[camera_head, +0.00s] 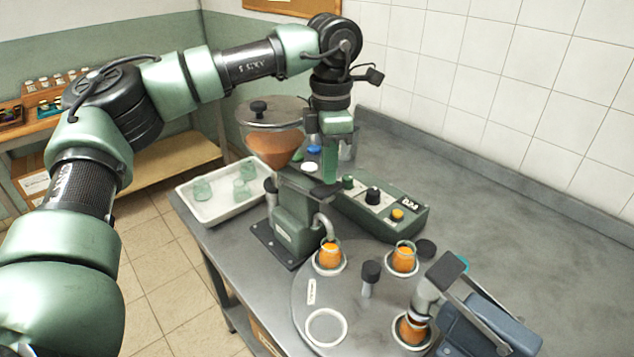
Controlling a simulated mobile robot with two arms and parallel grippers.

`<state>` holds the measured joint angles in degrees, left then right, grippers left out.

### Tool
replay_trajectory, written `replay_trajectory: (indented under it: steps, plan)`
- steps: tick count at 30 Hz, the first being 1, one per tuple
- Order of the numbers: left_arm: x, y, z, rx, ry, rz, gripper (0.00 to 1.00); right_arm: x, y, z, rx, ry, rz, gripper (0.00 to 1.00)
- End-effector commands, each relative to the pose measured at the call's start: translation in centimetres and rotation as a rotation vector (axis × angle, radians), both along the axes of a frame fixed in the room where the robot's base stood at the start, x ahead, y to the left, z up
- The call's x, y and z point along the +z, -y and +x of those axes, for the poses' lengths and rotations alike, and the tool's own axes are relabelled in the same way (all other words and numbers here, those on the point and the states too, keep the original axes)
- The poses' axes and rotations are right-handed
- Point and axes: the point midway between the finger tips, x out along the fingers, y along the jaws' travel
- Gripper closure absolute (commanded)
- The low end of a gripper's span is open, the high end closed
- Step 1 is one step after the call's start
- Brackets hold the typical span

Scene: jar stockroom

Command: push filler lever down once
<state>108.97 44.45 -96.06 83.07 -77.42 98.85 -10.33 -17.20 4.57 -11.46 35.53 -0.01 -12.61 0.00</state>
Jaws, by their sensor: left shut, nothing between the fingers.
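The green filler (295,215) stands on the grey table, with a round hopper (275,142) of orange filling on top and a bent spout (325,226) at its front. My left arm reaches in from the left over the hopper and bends down. My left gripper (329,178) is shut and empty, pointing down at the right side of the filler head, just above a dark flat part (318,191). I cannot tell whether this dark part is the lever, nor whether the fingertips touch it. My right gripper is out of view.
A round turntable (352,318) holds several orange-filled jars, one under the spout (330,252). A control box (380,212) with knobs stands right of the filler. A white tray (215,211) of empty jars is left. A blue-grey device (495,320) stands at front right.

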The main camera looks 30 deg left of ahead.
Motion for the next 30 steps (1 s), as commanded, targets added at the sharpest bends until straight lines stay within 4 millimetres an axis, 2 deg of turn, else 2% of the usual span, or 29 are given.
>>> replay_trajectory:
  steps: [14, 30]
  plan:
    - [0.2, 0.0, 0.0, 0.000, 0.000, 0.000, 1.00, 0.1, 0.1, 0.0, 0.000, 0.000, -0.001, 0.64]
    - [5.0, 0.0, 0.0, 0.000, 0.000, 0.000, 1.00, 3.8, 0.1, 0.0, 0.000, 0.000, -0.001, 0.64]
